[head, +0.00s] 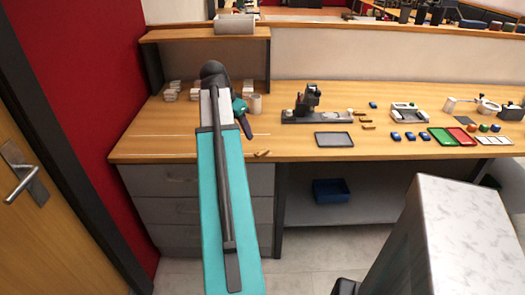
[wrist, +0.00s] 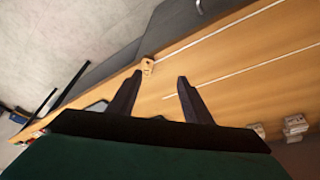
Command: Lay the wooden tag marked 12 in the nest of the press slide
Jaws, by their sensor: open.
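The bench holds a press-like device (head: 308,98) with a black upper part on a long grey base (head: 330,116); I cannot make out its nest. Several small brown wooden tags (head: 367,128) lie just right of it. Another small wooden piece (head: 262,153) lies near the bench's front edge. No number is readable on any tag. My gripper (wrist: 158,80) is open and empty above the bench; in the head view it is partly hidden by my arm.
A grey tray (head: 334,139) lies in front of the press. White stacked blocks (head: 171,91) stand at the left, and a pale cup (head: 256,103) is beside my gripper. Blue pieces (head: 410,136) and coloured trays (head: 462,136) are at the right. The bench front left is mostly clear.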

